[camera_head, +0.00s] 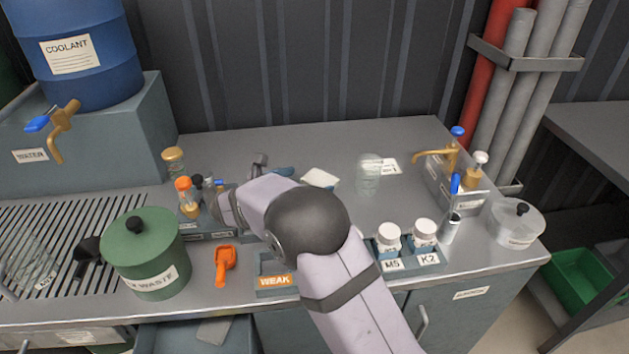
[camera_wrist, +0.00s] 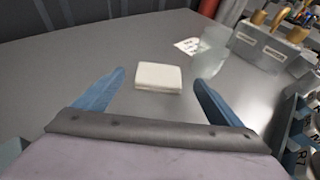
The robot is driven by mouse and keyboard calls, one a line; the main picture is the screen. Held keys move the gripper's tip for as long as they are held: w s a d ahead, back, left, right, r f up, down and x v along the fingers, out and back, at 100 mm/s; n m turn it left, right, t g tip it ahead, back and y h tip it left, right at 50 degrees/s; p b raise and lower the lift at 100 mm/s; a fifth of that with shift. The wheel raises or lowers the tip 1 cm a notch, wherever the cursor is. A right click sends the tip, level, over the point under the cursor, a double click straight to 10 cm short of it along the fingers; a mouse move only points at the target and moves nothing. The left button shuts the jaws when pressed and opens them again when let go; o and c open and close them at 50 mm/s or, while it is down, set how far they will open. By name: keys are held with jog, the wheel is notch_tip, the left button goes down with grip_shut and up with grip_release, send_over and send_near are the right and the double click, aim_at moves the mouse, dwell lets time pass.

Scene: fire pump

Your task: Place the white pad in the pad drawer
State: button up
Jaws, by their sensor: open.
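The white pad (camera_head: 320,178) lies flat on the grey counter, behind my arm in the head view. In the wrist view the pad (camera_wrist: 158,77) lies ahead of my gripper (camera_wrist: 158,95), roughly centred between its two blue fingers. The fingers are apart with nothing between them. In the head view, one blue finger (camera_head: 284,171) shows to the left of the pad, and the rest of the gripper is largely hidden. I cannot tell which part of the scene is the pad drawer; a labelled grey cabinet front (camera_head: 468,293) is below the counter at right.
A clear beaker (camera_head: 368,175) stands right of the pad beside a white label card (camera_head: 388,167). A rack with white-capped jars (camera_head: 410,262) is at the front right. A green waste pot (camera_head: 147,254) and an orange scoop (camera_head: 225,265) are at left. The counter behind the pad is clear.

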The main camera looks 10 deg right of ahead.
jog(key=v, duration=0.4)
jog(key=shift+s+a+r, duration=0.1)
jog(key=shift+o, duration=0.5)
jog(key=shift+w+d+r+g+y+p, duration=0.3)
jog(key=shift+d+r+g+p, duration=0.15)
jog(key=shift+p, duration=0.5)
jog(key=p, duration=0.1)
jog(key=w+d+g+y+p, duration=0.1)
jog(key=p, duration=0.1)
jog(key=shift+d+r, duration=0.2)
jog(key=shift+d, duration=0.1)
jog(key=p, duration=0.1)
jog(key=w+g+y+p, duration=0.1)
jog(key=p, duration=0.1)
jog(key=shift+w+d+r, duration=0.15)
jog(key=shift+d, duration=0.25)
jog(key=shift+w+y, duration=0.1)
jog(key=shift+y, duration=0.2)
